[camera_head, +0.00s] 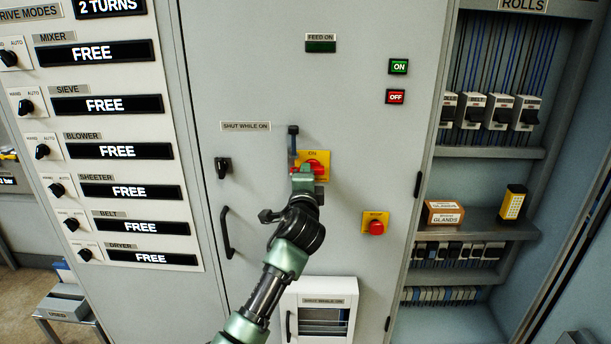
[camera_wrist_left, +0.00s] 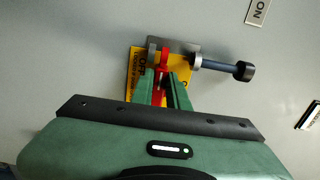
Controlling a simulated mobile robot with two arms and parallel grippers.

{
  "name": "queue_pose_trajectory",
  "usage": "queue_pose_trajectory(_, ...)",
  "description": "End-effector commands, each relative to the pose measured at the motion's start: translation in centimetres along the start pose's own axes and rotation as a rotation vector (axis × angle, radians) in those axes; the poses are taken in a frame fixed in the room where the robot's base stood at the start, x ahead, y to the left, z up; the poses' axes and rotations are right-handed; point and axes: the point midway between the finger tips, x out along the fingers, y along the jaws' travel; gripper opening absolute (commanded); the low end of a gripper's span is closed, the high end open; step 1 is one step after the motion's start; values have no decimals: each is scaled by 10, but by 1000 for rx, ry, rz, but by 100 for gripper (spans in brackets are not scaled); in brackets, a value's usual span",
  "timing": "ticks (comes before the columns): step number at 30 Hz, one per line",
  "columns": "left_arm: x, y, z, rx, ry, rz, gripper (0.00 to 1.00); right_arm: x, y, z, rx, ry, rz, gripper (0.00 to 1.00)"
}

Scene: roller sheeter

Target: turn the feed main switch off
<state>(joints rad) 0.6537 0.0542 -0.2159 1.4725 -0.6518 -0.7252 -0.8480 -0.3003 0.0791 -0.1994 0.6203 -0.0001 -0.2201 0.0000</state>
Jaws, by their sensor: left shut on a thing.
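The feed main switch has a red handle (camera_head: 318,168) on a yellow plate (camera_head: 326,159) on the grey cabinet door. My left gripper (camera_head: 303,175) is at the switch and partly covers it. In the left wrist view, the red handle (camera_wrist_left: 164,60) sits between the two green fingers (camera_wrist_left: 165,88), which are shut on it. The yellow plate (camera_wrist_left: 133,66) shows behind them, partly hidden, with lettering. A grey bar with a black knob (camera_wrist_left: 243,71) sticks out beside the handle. This knob (camera_head: 293,130) stands above the gripper in the head view. My right gripper is not in view.
A green ON button (camera_head: 398,66) and a red OFF button (camera_head: 396,97) are up to the right. A red stop button on a yellow plate (camera_head: 375,223) is lower right. A black door handle (camera_head: 226,232) and a black latch (camera_head: 222,167) are left. Shelves hold boxes at right.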

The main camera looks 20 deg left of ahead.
Motion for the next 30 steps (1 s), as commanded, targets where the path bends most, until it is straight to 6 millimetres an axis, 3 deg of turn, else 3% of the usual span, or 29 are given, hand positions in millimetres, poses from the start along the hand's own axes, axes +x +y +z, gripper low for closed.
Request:
queue_pose_trajectory(2,0,2,-1,-4,1,4,0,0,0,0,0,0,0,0)
queue_pose_trajectory(3,0,2,-1,-4,1,4,24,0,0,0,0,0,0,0)
queue_pose_trajectory(5,0,2,-1,-4,1,3,37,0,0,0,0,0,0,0)
queue_pose_trajectory(17,-6,1,0,-1,1,0,37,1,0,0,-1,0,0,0)
queue_pose_trajectory(30,-72,2,-1,-2,2,2,37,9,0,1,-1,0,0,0)
